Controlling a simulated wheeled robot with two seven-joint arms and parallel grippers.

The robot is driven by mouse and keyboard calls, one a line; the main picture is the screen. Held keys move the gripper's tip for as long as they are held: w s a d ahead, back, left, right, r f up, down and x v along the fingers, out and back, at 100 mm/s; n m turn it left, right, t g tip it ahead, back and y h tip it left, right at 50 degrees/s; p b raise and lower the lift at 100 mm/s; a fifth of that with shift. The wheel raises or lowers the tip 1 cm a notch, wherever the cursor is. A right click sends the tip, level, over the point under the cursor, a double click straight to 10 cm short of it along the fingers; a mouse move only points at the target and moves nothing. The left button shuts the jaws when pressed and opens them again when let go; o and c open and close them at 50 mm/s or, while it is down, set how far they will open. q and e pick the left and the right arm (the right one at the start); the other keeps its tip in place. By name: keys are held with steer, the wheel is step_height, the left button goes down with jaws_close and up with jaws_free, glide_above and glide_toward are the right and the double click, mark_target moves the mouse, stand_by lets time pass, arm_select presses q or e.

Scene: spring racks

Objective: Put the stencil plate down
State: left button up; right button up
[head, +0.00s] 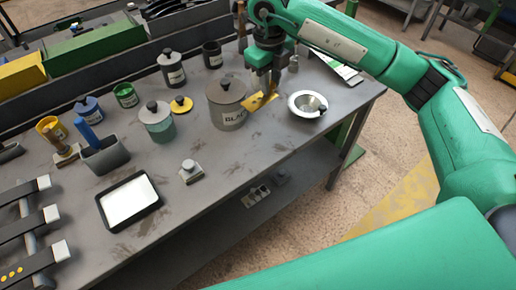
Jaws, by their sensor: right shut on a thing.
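The stencil plate (254,102) looks like a small yellow plate, tilted, just right of the large grey pot marked "BLAC" (228,112). My right gripper (265,88) points down over the bench and is shut on the plate's upper part. The fingers hide some of the plate. I cannot tell whether its lower edge touches the bench top. My left gripper is not in view.
Several lidded pots stand to the left, with a white-topped tray (129,201) nearer the front. The grey bench (235,160) is clear in front of the large pot.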

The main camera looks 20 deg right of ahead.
steer(key=shift+w+m, duration=0.1)
steer(key=shift+m, duration=0.3)
steer(key=shift+f, duration=0.1)
step_height(320, 180, down, 15)
steer(key=p, duration=0.3)
steer(key=shift+r, duration=0.2)
steer(key=shift+f, duration=0.55)
step_height(320, 180, down, 4)
steer(key=shift+p, duration=0.65)
